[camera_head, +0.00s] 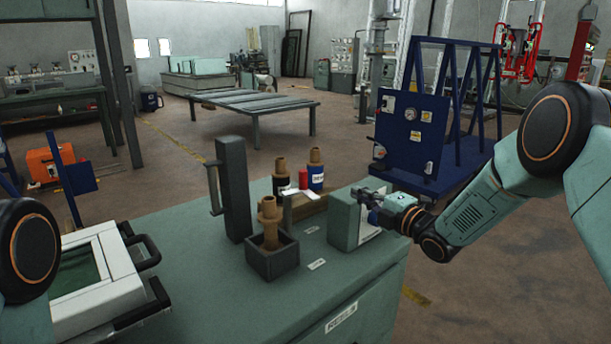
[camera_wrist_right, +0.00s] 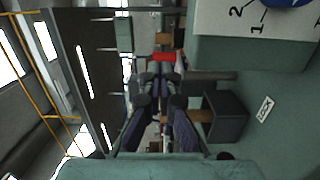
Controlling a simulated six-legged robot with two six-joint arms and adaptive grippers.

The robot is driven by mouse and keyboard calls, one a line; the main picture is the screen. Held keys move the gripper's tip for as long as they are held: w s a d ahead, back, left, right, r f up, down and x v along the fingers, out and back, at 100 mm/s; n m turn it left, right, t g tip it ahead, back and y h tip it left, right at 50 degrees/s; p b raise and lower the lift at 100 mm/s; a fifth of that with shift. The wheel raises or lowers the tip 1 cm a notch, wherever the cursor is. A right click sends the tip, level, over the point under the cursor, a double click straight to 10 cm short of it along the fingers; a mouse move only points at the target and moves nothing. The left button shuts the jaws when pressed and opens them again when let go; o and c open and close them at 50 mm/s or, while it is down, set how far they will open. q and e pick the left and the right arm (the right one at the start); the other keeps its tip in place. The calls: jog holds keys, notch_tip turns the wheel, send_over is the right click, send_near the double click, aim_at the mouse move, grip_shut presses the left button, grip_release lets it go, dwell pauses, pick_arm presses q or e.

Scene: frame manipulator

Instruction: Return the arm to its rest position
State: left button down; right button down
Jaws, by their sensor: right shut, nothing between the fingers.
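My right arm (camera_head: 480,215) comes in from the right and reaches over the right edge of the green bench (camera_head: 200,285). My right gripper (camera_head: 364,196) is shut and empty, close above or in front of a small green box (camera_head: 343,221) with a white face. The arm hides part of that face. In the right wrist view the dark fingers (camera_wrist_right: 160,88) show in the middle with nothing held. On the left only a dark joint of my left arm shows; the left gripper is out of view.
On the bench stand a brown turned piece (camera_head: 269,222) in a dark square holder (camera_head: 272,257), a tall grey block (camera_head: 233,190) with a handle, and black and blue bottles (camera_head: 316,172). A white-framed case (camera_head: 98,270) lies left. A blue wheeled rack (camera_head: 420,135) stands behind my right arm.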

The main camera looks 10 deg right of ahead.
jog(key=f+m, duration=0.1)
jog(key=m, duration=0.1)
jog(key=f+m+h, duration=0.1)
jog(key=m, duration=0.1)
jog(key=s+d+f+m+h, duration=0.1)
jog(key=f+m, duration=0.1)
jog(key=shift+s+g, duration=0.1)
jog(key=shift+g, duration=0.3)
jog(key=s+a+f+m+g+h, duration=0.1)
jog(key=s+f+m+g+h, duration=0.15)
jog(key=s+f+m, duration=0.55)
jog(key=s+a+f+m+g+h, duration=0.15)
jog(key=s+f+m+g, duration=0.25)
jog(key=s+f, duration=0.6)
jog(key=s+f+m+g, duration=0.2)
jog(key=s+f+g, duration=0.2)
jog(key=s, duration=1.2)
jog(key=s+a+f+m+g+h, duration=0.1)
jog(key=s+f+m+g, duration=0.2)
jog(key=s, duration=1.4)
notch_tip(320, 180, down, 3)
jog(key=shift+s+a+r+g+h, duration=0.1)
jog(key=shift+s+a+g+h, duration=0.2)
jog(key=shift+g, duration=0.75)
